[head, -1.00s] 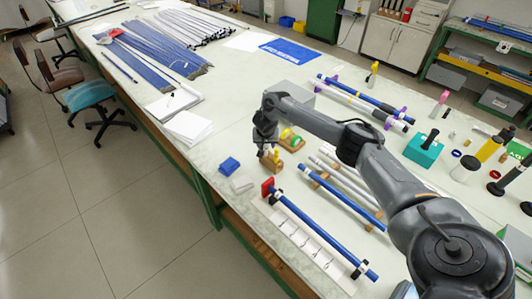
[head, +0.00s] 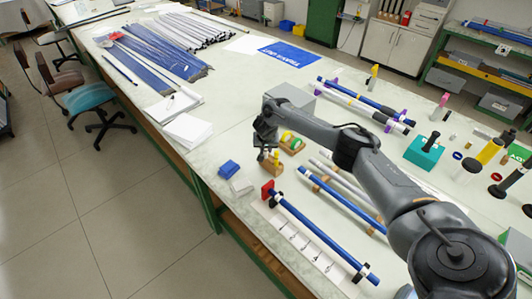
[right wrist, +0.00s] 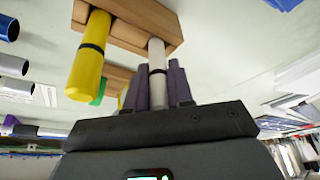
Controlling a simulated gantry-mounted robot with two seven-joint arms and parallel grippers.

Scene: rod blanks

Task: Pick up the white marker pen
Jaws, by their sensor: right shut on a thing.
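The white marker pen (right wrist: 157,58) shows in the right wrist view, with one end at a wooden block (right wrist: 137,14) and a dark band partway along it. My right gripper (right wrist: 161,75) is shut on it, one dark finger on each side. A yellow marker (right wrist: 90,55) stands in the same block beside it. In the head view my right gripper (head: 268,154) is at the wooden block (head: 271,168), and the white pen is hard to make out there. My left gripper is not in view.
A blue eraser-like block (head: 229,168) and a white block (head: 241,186) lie left of the wooden block. A blue rod (head: 320,240) on a marked strip lies in front, with more rods to the right.

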